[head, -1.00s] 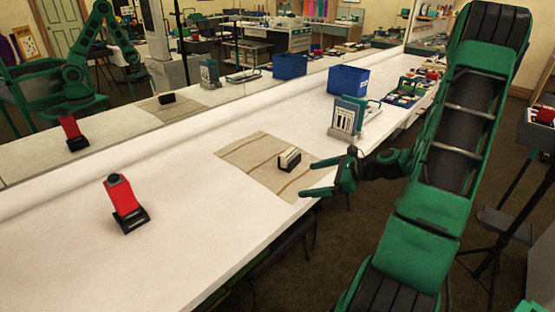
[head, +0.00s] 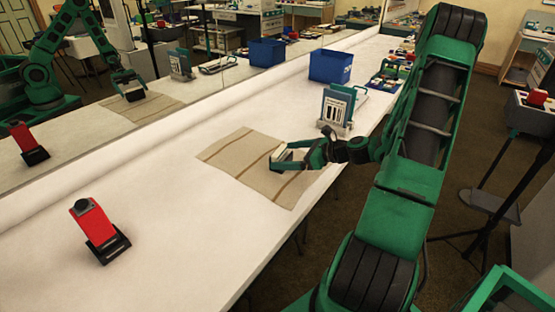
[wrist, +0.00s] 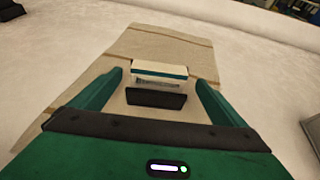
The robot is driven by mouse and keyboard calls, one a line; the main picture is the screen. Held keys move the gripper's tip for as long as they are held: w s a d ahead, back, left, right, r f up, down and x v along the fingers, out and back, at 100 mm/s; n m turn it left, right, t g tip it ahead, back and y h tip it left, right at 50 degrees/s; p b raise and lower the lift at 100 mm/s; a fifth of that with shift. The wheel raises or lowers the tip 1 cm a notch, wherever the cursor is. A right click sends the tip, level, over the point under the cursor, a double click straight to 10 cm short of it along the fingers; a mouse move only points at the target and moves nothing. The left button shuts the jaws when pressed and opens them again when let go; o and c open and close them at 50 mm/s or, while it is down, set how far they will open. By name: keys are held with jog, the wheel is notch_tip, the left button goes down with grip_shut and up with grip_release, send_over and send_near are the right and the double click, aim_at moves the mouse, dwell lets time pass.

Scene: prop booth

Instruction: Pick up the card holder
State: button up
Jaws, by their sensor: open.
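The card holder (wrist: 157,98) is a small black stand with white cards that have a teal stripe. It stands on a beige striped cloth (head: 233,163) on the white table. My green gripper (head: 290,158) is over the cloth at the card holder and mostly hides it in the head view. In the wrist view my gripper (wrist: 156,85) is open, with one finger on each side of the card holder and a gap showing on both sides.
A red device on a black stand (head: 97,228) is at the left front of the table. A white and teal rack (head: 338,108) stands behind my gripper, with a blue bin (head: 330,67) farther back. A mirror (head: 180,75) runs along the table's back edge.

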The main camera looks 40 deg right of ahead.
aim_at(271, 157)
jog(key=shift+x, duration=1)
jog(key=x, duration=0.5)
jog(key=shift+s+f, duration=0.1)
jog(key=c, duration=1.2)
